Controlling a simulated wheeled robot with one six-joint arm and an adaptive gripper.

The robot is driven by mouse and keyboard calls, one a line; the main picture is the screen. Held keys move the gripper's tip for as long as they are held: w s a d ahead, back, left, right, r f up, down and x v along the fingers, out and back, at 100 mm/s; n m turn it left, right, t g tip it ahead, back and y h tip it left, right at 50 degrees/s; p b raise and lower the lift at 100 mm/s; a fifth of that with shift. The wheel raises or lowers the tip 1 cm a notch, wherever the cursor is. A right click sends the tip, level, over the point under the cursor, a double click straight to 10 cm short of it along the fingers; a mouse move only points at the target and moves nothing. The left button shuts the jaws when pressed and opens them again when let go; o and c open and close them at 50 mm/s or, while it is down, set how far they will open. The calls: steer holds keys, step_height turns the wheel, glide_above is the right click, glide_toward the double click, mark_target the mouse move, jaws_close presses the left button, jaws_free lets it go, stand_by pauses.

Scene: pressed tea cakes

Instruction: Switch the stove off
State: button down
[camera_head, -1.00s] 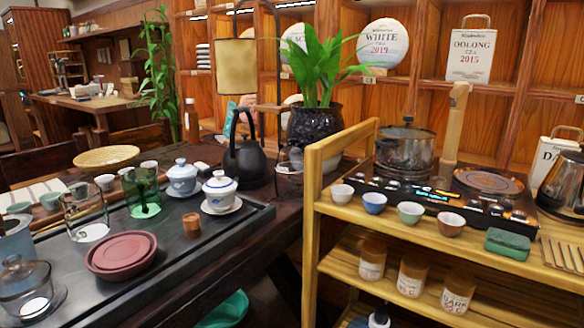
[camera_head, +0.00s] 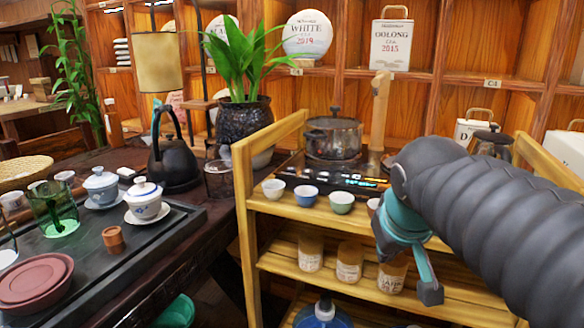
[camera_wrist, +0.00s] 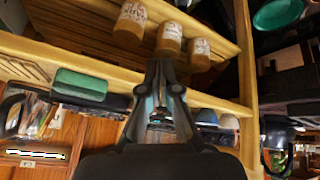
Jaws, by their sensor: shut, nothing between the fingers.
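The black stove (camera_head: 320,178) lies on the top shelf of the wooden cart, its front panel lit with small bluish lights. A lidded dark pot (camera_head: 333,138) stands on its left part. My arm hides its right part. My gripper (camera_head: 430,292) is in front of the cart, pointing down, below the level of the stove and apart from it. In the wrist view my gripper (camera_wrist: 163,68) is shut and empty, its fingers against the cart's top shelf edge in the picture. A dark strip of the stove is partly hidden behind it there.
Small cups (camera_head: 307,195) line the front of the wooden cart (camera_head: 285,212). Labelled jars (camera_head: 349,262) stand on the shelf below. A green sponge (camera_wrist: 80,84) shows in the wrist view. A kettle (camera_head: 490,142) is behind my arm. The tea table with a black tray (camera_head: 185,222) is at left.

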steer(key=w+a+r+n+t, duration=0.1)
steer(key=w+a+r, duration=0.35)
steer(key=w, duration=0.35)
steer(key=w+a+r+n, duration=0.2)
steer(key=w+a+r, duration=0.1)
steer(key=w+r, duration=0.35)
step_height(320, 180, up, 5)
steer(key=n+t+p, duration=0.1)
steer(key=n+t, duration=0.1)
glide_above(290, 169)
steer(key=shift+s+h, duration=0.15)
steer(key=shift+h, duration=0.25)
step_height(290, 169, down, 7)
steer(key=b, duration=0.7)
steer(key=shift+f, duration=0.15)
steer(key=shift+f+b, duration=0.7)
steer(key=shift+f, duration=0.05)
steer(key=shift+f, duration=0.15)
steer(key=shift+f, duration=0.3)
